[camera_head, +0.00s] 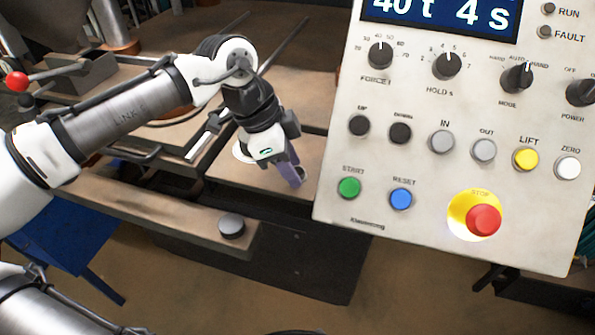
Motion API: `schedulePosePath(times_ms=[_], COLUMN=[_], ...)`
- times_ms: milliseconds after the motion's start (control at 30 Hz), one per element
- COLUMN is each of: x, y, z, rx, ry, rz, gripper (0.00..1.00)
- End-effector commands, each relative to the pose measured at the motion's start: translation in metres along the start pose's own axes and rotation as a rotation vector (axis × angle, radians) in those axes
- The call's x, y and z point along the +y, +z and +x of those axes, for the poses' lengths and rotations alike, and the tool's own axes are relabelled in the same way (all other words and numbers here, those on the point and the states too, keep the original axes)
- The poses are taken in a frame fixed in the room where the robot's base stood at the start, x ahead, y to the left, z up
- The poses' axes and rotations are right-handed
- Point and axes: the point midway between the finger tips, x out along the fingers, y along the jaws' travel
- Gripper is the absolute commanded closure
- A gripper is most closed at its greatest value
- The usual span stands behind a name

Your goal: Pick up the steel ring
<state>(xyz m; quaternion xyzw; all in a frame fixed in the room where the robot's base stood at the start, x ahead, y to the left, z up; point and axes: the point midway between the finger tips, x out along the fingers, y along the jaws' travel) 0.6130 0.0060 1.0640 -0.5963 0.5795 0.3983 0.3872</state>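My gripper (296,178) points down over the brown work surface (222,172), left of the control panel, with purplish fingers. A small greyish shape shows at the fingertips; I cannot tell whether it is a steel ring or part of the fingers. The gap between the fingers cannot be made out. A pale round rim (240,152) shows partly behind my gripper's wrist; I cannot tell what it is. A grey round puck-like piece (231,225) sits on the front ledge, apart from my gripper. No steel ring can be identified for certain.
A large control panel (420,190) with knobs, coloured buttons and a display reading 40 t 4 s stands close at the right. A red-knobbed lever (17,82) is at the far left. A blue stand (62,245) is below left. The brown front ledge (165,212) is mostly clear.

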Motion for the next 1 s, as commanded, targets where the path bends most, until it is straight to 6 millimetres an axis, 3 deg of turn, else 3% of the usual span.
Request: schedulePosePath(times_ms=[33,233,667,1000], x=[0.000,0.000,-0.001,-0.001], y=[0.000,0.000,-0.004,-0.029], z=[0.000,0.000,-0.007,-0.067], rx=[0.000,0.000,0.001,0.002], ry=[0.000,0.000,-0.001,-0.002], rz=[0.000,0.000,0.001,0.002], gripper=[0.69,0.95,0.96,0.96])
